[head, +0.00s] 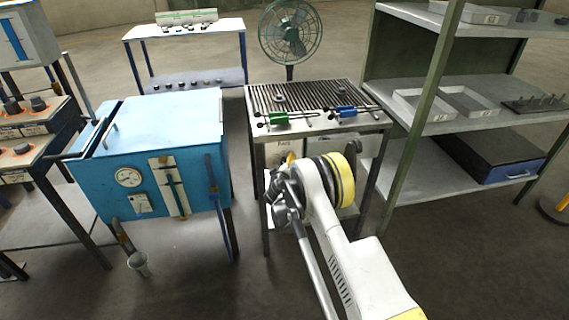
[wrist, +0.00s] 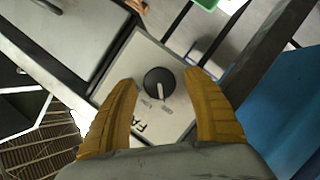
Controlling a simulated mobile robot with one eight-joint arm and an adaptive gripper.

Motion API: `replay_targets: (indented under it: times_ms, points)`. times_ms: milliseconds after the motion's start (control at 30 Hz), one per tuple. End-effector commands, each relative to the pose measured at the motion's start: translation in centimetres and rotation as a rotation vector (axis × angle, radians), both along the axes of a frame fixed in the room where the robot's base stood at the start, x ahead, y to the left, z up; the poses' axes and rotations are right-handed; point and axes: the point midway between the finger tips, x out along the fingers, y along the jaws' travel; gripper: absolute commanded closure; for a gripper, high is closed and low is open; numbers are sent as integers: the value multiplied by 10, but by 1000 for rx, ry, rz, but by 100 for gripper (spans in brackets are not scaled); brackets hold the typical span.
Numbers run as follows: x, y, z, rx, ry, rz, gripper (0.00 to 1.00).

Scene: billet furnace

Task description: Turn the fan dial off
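The fan dial (wrist: 160,84) is a round black knob with a pale pointer line, on a light panel (wrist: 178,127) with partly readable lettering that begins "FA". In the wrist view the pointer aims toward the small labels below the knob; I cannot read them surely. My gripper (wrist: 161,78) is open, with one yellow finger on each side of the dial and visible gaps to it. In the head view my arm hides the dial and most of my gripper at the front of the grated bench (head: 318,94). The fan (head: 290,32) stands behind that bench.
A blue furnace box (head: 165,125) with a gauge stands left of the bench. A green-posted shelf (head: 445,118) with trays stands close on the right. Green (head: 280,119) and blue (head: 347,112) handled tools lie on the bench top. Open floor lies in front.

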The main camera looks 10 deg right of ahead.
Motion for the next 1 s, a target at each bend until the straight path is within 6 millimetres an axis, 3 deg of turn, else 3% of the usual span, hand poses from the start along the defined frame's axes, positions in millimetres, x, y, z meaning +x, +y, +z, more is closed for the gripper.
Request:
replay_targets:
  times_ms: [367, 800, 1000]
  points:
    - [-7, 3, 2, 0, 1, 1, 42]
    - [-90, 27, 26, 0, 0, 1, 42]
    - [-109, 32, 31, 0, 0, 0, 42]
